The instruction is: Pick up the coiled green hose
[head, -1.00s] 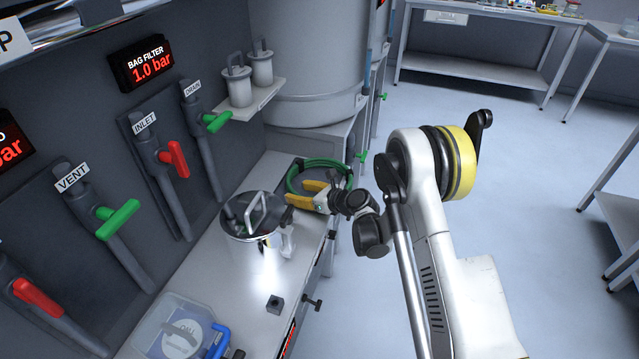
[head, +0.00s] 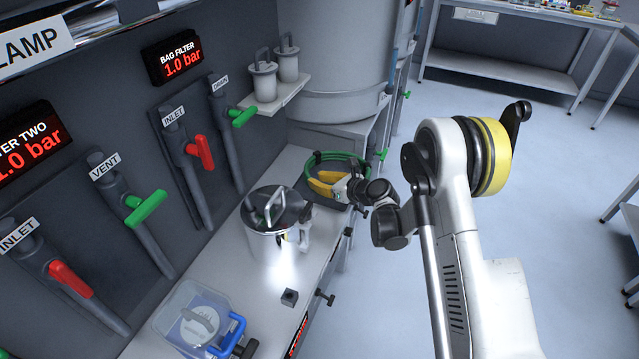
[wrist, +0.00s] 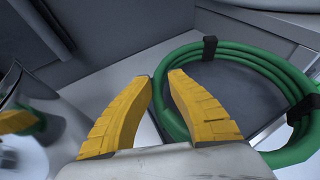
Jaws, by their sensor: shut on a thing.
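The coiled green hose (head: 355,156) lies at the far end of the bench, beside the big grey vessel, on a dark flat base. In the wrist view the coil (wrist: 268,60) fills the right side, bound with black ties. My gripper (head: 312,185) reaches in from the right at the coil's near side. In the wrist view its yellow fingers (wrist: 160,78) are on either side of the coil's near left edge, shut on the hose. The right finger hides part of that edge, so the contact itself is hard to see.
A shiny lidded metal pot (head: 272,222) stands close to the gripper on the near side. A clear tub (head: 190,320) with blue-handled contents and a small dark block (head: 289,297) are nearer. Valve handles line the left wall. Open floor lies right.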

